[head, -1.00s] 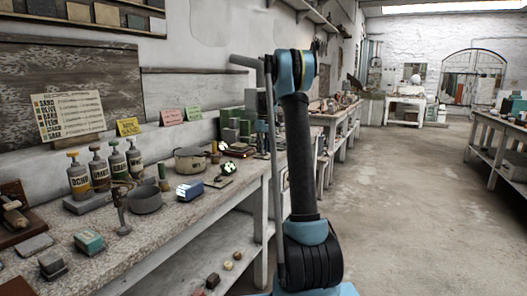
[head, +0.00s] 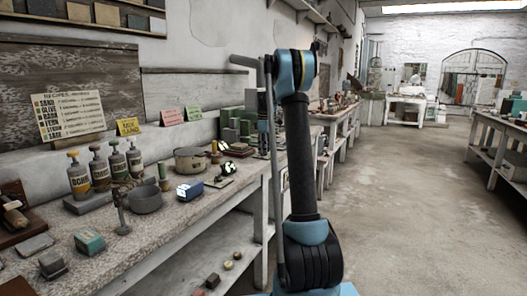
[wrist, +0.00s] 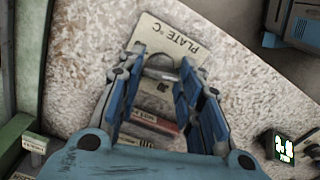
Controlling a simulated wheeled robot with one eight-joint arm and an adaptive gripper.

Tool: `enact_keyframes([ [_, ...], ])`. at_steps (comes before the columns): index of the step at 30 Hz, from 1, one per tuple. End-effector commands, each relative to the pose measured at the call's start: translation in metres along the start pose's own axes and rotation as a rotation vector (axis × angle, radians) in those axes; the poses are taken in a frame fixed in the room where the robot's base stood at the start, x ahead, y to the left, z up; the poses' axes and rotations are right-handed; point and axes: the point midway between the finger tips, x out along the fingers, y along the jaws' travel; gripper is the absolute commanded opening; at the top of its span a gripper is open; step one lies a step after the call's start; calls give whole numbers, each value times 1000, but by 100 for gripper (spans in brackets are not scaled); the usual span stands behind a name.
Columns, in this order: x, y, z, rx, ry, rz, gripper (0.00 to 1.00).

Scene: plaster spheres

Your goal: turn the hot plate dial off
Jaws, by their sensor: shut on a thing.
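In the wrist view a pale plate (wrist: 185,38) lettered "PLATE °C" lies on the speckled bench top. A grey rounded dial (wrist: 160,67) stands at its middle, between the tips of my gripper (wrist: 161,62). My gripper's blue fingers are shut on the dial from both sides. The fingers hide part of the dial and of the plate's lettering, so I cannot read its setting. A red-topped item (wrist: 154,122) shows lower down between the fingers.
The floor (head: 410,200) at right is clear.

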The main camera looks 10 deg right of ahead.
Motion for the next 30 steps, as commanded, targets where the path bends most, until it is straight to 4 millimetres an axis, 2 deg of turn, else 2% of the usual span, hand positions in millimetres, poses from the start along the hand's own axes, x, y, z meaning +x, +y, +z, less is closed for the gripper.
enact_keyframes([
  [11, 0, 2, 2, -1, -2, 5, 9],
  [12, 0, 2, 2, -1, -2, 4, 42],
  [14, 0, 2, 2, -1, -2, 4, 53],
  [25, -2, 1, 1, -2, -1, 2, 53],
  [30, -18, 1, 0, -2, -1, 2, 53],
])
